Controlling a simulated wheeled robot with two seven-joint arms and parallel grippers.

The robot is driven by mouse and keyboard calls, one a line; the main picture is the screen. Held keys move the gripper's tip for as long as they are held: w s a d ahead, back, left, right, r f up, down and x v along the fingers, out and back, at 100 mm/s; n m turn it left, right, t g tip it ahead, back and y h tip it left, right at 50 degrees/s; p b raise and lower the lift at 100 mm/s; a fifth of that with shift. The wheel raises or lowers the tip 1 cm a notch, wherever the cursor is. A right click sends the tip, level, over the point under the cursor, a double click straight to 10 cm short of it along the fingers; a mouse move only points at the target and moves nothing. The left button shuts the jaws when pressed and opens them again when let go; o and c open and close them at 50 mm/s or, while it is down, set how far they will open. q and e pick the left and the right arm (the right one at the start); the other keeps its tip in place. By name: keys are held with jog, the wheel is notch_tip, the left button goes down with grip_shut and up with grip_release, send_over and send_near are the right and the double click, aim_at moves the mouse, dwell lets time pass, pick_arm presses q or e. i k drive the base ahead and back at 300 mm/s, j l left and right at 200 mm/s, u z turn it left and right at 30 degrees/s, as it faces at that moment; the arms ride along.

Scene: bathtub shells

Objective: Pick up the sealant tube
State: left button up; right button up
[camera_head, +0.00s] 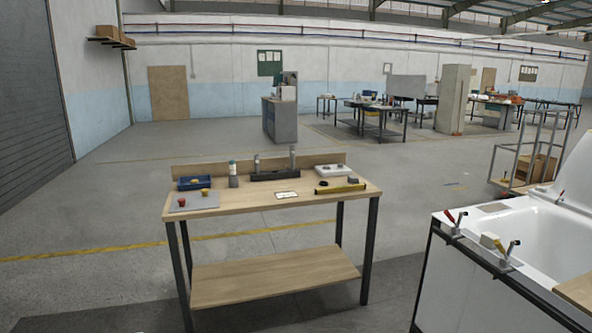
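A wooden workbench (240,207) with dark legs stands ahead of me. A black holder (275,175) sits near its back edge, with two upright grey cylinders in it, a taller one (292,158) at right and a shorter one (257,163) at left. Left of the holder stands a grey bottle-like cylinder (233,181) with a pale upper part. I cannot tell for sure which of these is the sealant tube; they are small in view. Neither of my grippers is in view.
The bench also bears a blue bin (195,183), a grey mat (180,208) with small red and yellow items, a white card (287,195), a yellow level (340,188) and a white block (333,171). A white bathtub shell (520,222) stands at right. The floor before the bench is clear.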

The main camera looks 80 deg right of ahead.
aim_at(232, 162)
jog(key=z, duration=2.3)
jog(key=u, duration=2.85)
jog(key=z, duration=2.85)
jog(key=i+l+u, duration=0.1)
jog(key=i, duration=0.4)
jog(key=i+l+u, duration=0.1)
jog(key=i, duration=0.4)
jog(key=i+l+u, duration=0.1)
jog(key=i, duration=0.4)
